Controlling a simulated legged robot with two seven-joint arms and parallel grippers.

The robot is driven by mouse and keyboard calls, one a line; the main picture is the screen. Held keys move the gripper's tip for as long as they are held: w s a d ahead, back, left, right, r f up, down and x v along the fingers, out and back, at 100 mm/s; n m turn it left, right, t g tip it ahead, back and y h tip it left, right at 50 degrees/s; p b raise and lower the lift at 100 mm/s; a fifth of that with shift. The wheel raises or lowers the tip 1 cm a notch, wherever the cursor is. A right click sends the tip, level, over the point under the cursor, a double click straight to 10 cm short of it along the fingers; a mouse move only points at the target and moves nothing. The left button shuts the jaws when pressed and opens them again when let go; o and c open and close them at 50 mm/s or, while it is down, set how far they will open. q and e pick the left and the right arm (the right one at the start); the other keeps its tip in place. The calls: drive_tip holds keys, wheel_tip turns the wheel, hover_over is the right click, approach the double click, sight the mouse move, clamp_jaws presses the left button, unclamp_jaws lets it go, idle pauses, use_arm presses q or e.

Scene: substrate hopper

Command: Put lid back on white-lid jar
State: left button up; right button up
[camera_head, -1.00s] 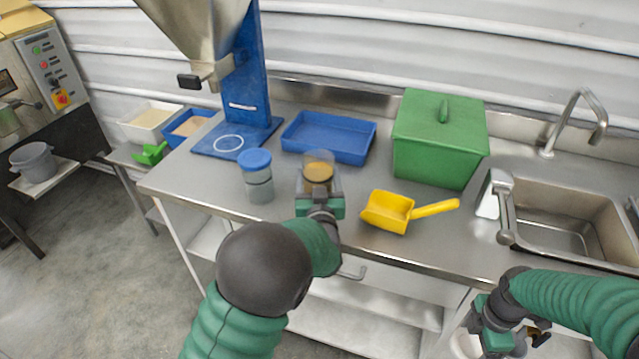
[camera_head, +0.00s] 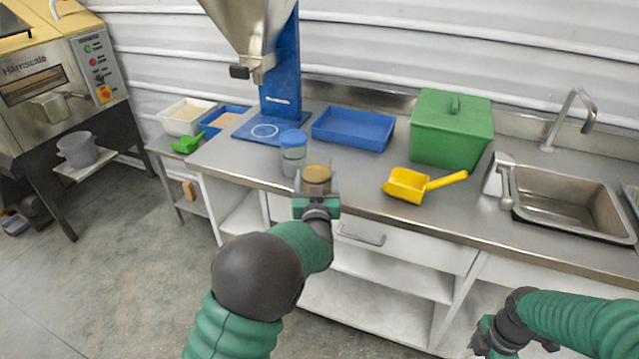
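An open clear jar (camera_head: 317,175) with tan contents and no lid on it stands upright between the fingers of my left gripper (camera_head: 317,192). The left gripper is shut on it, by the counter's front edge; whether the jar touches the counter I cannot tell. A second clear jar (camera_head: 294,162) with a blue lid (camera_head: 293,138) stands on the counter just behind and left of it. No white lid can be made out. My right gripper (camera_head: 488,340) is low at the bottom edge, in front of the counter, partly cut off; its fingers are not clear.
The steel counter (camera_head: 370,205) holds a yellow scoop (camera_head: 408,186), a blue tray (camera_head: 352,128), a green lidded box (camera_head: 450,135) and a sink (camera_head: 575,205) at right. The hopper (camera_head: 250,30) stands at the back. A side table at left holds a white bin (camera_head: 186,118).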

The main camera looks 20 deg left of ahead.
use_arm(q)
drive_tip(key=shift+w+a, duration=0.1)
drive_tip(key=shift+a, duration=0.1)
use_arm(e)
drive_tip(key=shift+a, duration=0.1)
use_arm(q)
drive_tip(key=shift+d, duration=0.1)
drive_tip(key=o, duration=1.3)
drive_tip(key=shift+d, duration=0.1)
drive_tip(key=shift+d+r, duration=0.1)
drive_tip(key=shift+d, duration=0.1)
drive_tip(key=c, duration=0.5)
use_arm(e)
drive_tip(key=shift+d, duration=0.3)
use_arm(q)
drive_tip(key=shift+a, duration=0.2)
clamp_jaws()
use_arm(e)
drive_tip(key=shift+a, duration=0.2)
